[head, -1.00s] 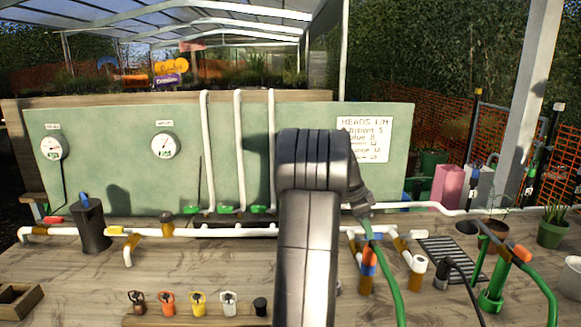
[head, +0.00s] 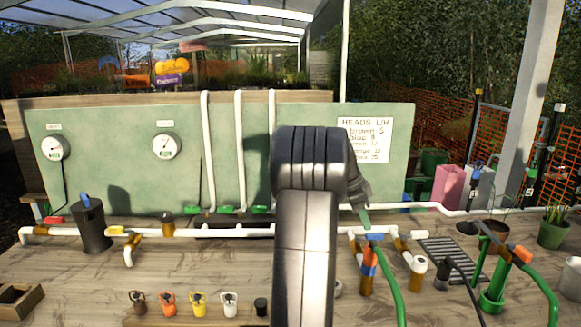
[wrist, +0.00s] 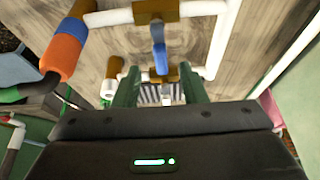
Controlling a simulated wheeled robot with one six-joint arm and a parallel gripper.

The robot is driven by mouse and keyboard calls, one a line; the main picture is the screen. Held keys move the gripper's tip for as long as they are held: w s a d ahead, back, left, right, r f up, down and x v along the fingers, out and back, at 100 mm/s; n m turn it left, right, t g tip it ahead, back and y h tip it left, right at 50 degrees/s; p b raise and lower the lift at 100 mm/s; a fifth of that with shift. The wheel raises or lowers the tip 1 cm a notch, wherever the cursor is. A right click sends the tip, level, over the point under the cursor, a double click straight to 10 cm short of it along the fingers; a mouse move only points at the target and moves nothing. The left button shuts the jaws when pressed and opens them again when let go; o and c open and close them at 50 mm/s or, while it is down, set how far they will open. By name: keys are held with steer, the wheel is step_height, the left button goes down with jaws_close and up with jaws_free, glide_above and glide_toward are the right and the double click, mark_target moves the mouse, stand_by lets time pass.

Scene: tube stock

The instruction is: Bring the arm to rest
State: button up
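My gripper (head: 364,216) is at the end of my dark arm, right of centre in the head view, just above a blue valve handle (head: 375,237) on the white pipework. In the wrist view its two green fingers (wrist: 160,92) stand apart with nothing held between them. A blue handle (wrist: 159,55) on a brown fitting lies beyond the fingertips. My arm hides the middle of the bench and part of the green board in the head view.
White pipes (head: 220,232) run along the wooden bench. Green hoses (head: 390,285) and an upright orange, blue and brown fitting (head: 367,270) stand right of my arm. Coloured heads (head: 198,305) sit in a row at the front. The bench's left middle is mostly clear.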

mark_target(369, 233)
steer(key=v, duration=0.9)
steer(key=x, duration=1.3)
steer(key=shift+d+f, duration=0.1)
steer(key=shift+f, duration=0.2)
steer(key=shift+d+f, duration=0.1)
steer(key=shift+f, duration=0.05)
steer(key=shift+w+n+t, duration=0.15)
steer(key=shift+n+t, duration=0.15)
steer(key=shift+n, duration=0.4)
steer(key=shift+w+n+t, duration=0.2)
steer(key=shift+n+t, duration=0.2)
steer(key=shift+n, duration=0.6)
steer(key=shift+p, duration=0.3)
